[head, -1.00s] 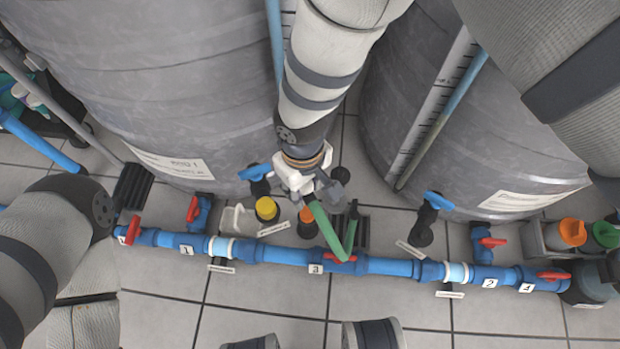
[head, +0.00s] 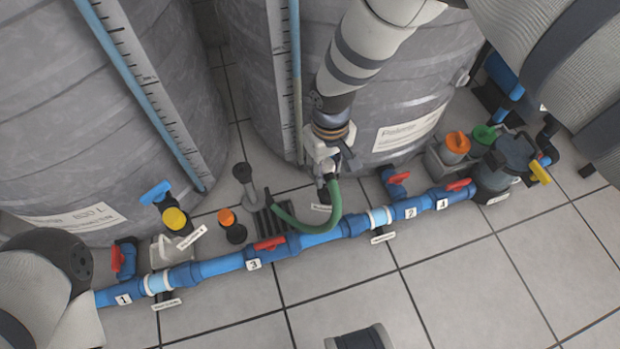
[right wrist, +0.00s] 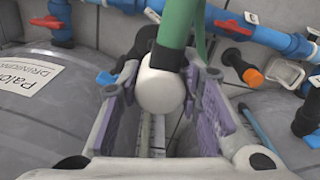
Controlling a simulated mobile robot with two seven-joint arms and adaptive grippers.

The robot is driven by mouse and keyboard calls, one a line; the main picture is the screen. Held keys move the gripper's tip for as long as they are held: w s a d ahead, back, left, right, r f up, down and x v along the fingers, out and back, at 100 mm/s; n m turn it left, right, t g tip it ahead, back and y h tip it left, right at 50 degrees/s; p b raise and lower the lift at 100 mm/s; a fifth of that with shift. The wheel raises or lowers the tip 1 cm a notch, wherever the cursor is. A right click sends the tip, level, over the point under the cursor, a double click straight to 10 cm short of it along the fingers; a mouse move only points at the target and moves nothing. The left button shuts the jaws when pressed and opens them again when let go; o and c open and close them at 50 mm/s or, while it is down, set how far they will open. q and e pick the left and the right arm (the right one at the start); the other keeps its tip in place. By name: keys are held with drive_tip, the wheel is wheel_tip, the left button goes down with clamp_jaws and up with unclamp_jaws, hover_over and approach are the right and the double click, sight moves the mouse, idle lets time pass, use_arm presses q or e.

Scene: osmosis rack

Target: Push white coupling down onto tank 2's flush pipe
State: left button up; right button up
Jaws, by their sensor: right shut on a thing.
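My right gripper (head: 327,163) is at the foot of tank 2 (head: 430,75). In the right wrist view, it is shut on the round white coupling (right wrist: 160,91), which sits at the end of a green hose (right wrist: 172,28). Tank 2's flush pipe is mostly hidden by the gripper in the head view. In the right wrist view a black pipe (right wrist: 140,50) shows just behind the coupling, with a blue handle (right wrist: 105,77) beside it. I cannot tell whether coupling and pipe touch. My left gripper is out of view.
Tank 1 (head: 60,130) stands at left. A blue manifold pipe (head: 220,265) with red valve handles runs along the floor in front. A grey upright post (head: 247,183) and orange cap (head: 227,217) stand between the tanks.

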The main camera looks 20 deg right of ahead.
sight(329, 188)
drive_tip(key=shift+s+d, duration=0.15)
drive_tip(key=shift+d, duration=0.45)
drive_tip(key=shift+a+f, duration=0.1)
drive_tip(key=shift+f+b, duration=1.8)
drive_tip(key=shift+f, duration=1.1)
use_arm(q)
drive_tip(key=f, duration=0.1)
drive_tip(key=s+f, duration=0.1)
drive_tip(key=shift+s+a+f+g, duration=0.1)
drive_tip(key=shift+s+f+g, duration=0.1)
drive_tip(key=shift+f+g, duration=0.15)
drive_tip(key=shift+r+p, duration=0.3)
drive_tip(key=shift+p, duration=0.05)
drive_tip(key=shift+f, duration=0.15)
use_arm(e)
drive_tip(key=shift+f, duration=0.35)
drive_tip(key=o, duration=1.1)
